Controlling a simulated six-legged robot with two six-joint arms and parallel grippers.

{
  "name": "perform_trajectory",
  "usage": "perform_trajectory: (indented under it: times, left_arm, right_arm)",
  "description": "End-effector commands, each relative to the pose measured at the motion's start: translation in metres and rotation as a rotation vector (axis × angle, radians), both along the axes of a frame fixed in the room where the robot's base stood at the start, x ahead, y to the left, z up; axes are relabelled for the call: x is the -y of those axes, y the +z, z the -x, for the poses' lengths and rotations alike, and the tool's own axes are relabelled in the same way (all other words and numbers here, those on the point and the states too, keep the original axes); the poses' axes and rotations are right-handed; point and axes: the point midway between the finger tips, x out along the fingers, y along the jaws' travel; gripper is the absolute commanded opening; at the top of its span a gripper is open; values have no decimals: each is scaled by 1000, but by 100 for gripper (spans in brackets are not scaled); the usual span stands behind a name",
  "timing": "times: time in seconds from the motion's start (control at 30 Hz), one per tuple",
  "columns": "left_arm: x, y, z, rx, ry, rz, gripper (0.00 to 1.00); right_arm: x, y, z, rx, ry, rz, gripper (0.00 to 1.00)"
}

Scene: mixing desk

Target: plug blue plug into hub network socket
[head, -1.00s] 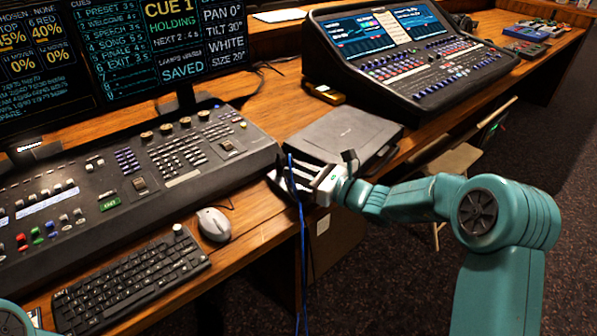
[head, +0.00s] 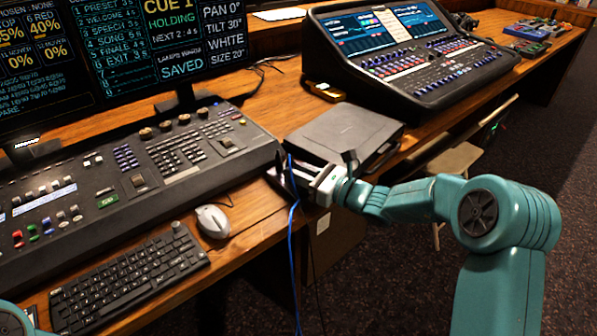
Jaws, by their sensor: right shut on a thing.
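My right gripper (head: 300,172) is at the desk's front edge, beside the closed laptop's front left corner. It is shut on the blue plug, which is mostly hidden between the fingers. The plug's blue cable (head: 291,240) shows at the fingertips and hangs down past the desk edge. A small dark box (head: 281,184), perhaps the hub, lies at the fingertips; its network socket cannot be made out. I cannot tell whether the plug touches it. Of my left arm only a teal piece shows at the lower left; its gripper is out of view.
A closed dark laptop (head: 345,133) lies just behind the right gripper. A lighting desk (head: 130,185), a keyboard (head: 128,280) and a mouse (head: 212,221) are to the left. A mixing console (head: 410,60) stands at the back right. A chair (head: 455,160) is beside the desk.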

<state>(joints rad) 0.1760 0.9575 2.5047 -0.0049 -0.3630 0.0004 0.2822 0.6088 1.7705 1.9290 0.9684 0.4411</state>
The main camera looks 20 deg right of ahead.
Motion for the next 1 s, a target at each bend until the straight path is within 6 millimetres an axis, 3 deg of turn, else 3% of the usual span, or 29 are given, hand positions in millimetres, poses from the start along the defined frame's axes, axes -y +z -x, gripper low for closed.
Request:
perform_trajectory:
  times: [0.03,0.1,0.5,1.0]
  left_arm:
    - [0,0,0,0,0,0,43]
    - [0,0,0,0,0,0,43]
    - [0,0,0,0,0,0,43]
    - [0,-1,0,0,0,0,43]
  right_arm:
    - [0,-1,0,-1,0,1,30]
    - [0,-1,0,-2,0,1,50]
    - [6,-1,7,-2,-1,2,50]
    - [81,0,103,-3,-5,1,50]
